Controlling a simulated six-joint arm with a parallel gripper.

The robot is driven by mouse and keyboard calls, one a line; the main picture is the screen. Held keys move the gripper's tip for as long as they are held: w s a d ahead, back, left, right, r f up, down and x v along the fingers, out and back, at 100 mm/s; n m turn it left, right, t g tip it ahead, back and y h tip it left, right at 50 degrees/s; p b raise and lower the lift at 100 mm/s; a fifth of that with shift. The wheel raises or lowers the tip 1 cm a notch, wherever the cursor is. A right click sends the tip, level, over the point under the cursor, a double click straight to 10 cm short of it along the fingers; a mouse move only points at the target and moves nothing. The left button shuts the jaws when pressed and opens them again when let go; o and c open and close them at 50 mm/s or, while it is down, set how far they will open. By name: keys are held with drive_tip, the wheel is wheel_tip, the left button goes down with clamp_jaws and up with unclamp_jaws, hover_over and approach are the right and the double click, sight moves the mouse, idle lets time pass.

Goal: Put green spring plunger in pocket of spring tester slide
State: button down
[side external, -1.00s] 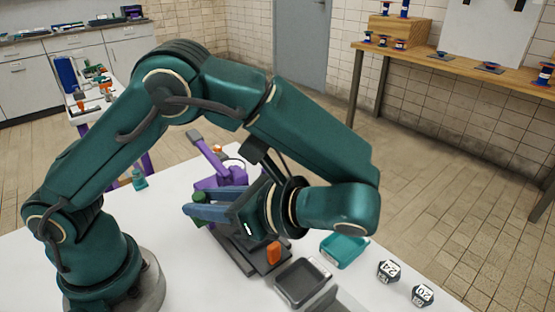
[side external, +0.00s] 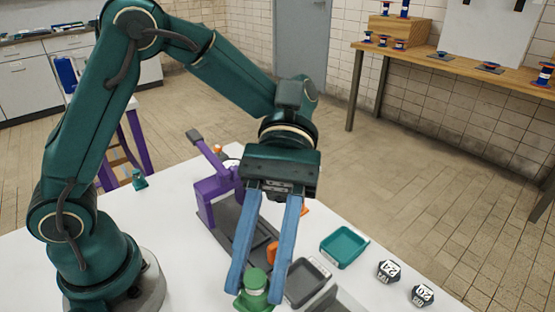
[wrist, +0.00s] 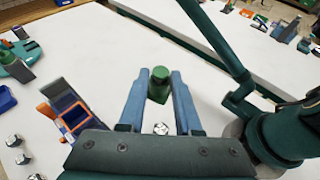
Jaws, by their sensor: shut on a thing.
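The green spring plunger (side external: 255,282) is between the fingertips of my gripper (side external: 262,280), in the lower middle of the side view. It also shows between the blue fingers in the wrist view (wrist: 159,84). My gripper is shut on it, with the fingers pointing downward in the side view. The spring tester is a purple stand with a lever (side external: 208,188) on a dark grey base (side external: 232,216), behind the fingers. An orange part (side external: 272,253) shows by the base between the fingers. The slide's pocket cannot be made out, as my gripper covers part of the tester.
A small teal object (side external: 139,180) stands at the back left.

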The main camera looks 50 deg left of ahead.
drive_tip(key=w+d+r+n+t+h, duration=0.4)
drive_tip(key=w+r+n+t, duration=0.2)
drive_tip(key=r, duration=0.1)
wheel_tip(320, 180, down, 12)
drive_tip(key=f, duration=0.1)
drive_tip(key=s+d+f, duration=0.2)
drive_tip(key=d, duration=0.1)
drive_tip(key=s+d+f, duration=0.2)
drive_tip(key=s, duration=0.1)
drive_tip(key=s+d+f, duration=0.3)
drive_tip(key=shift+s+d, duration=0.15)
drive_tip(key=shift+d, duration=0.15)
drive_tip(key=shift+f, duration=1.9)
drive_tip(key=c, duration=0.6)
unclamp_jaws()
drive_tip(key=shift+f, duration=0.1)
